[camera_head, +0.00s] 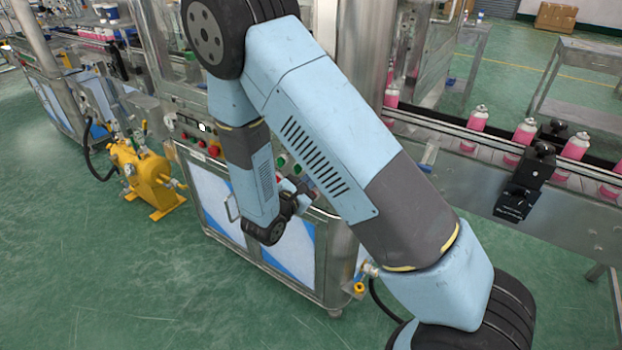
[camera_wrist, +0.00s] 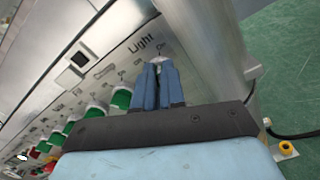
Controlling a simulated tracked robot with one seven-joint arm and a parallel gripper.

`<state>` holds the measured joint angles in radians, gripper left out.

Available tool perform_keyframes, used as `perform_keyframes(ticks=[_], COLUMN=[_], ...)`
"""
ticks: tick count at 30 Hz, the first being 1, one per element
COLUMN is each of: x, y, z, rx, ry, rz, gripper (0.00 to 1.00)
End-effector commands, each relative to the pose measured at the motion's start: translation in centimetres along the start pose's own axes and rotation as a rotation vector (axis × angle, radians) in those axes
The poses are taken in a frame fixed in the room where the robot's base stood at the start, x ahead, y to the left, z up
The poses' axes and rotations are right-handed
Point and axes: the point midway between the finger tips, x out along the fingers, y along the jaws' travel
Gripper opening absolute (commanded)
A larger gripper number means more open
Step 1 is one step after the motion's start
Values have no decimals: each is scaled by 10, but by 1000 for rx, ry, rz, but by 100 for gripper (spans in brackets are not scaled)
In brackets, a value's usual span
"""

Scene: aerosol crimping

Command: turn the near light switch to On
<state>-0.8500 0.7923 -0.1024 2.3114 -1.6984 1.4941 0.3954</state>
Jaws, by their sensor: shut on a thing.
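In the wrist view, my gripper (camera_wrist: 159,84) is at the sloped control panel, just below the printed word "Light" (camera_wrist: 141,43). Its two blue fingers are shut close together on the light switch, which they almost wholly hide. I cannot read which way the switch is turned. In the head view my arm covers most of the gripper and the light switch.
Green knobs (camera_wrist: 122,97) run along the panel left of my gripper, with a red button farther off. A steel post stands close on the right. In the head view, a yellow pump (camera_head: 146,178) stands left of the cabinet, and pink cans (camera_head: 525,131) line the conveyor.

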Motion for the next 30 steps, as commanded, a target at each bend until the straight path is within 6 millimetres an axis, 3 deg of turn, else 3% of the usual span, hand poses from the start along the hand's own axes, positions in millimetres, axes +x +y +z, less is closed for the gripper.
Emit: perform_keyframes(ticks=[9, 23, 24, 30], x=[-2, -2, -2, -1], y=[0, 0, 0, -1], z=[-2, -2, -2, -1], rx=[99, 113, 113, 113], ry=[7, 8, 8, 4], rz=[3, 2, 2, 1], gripper=[0, 0, 11, 30])
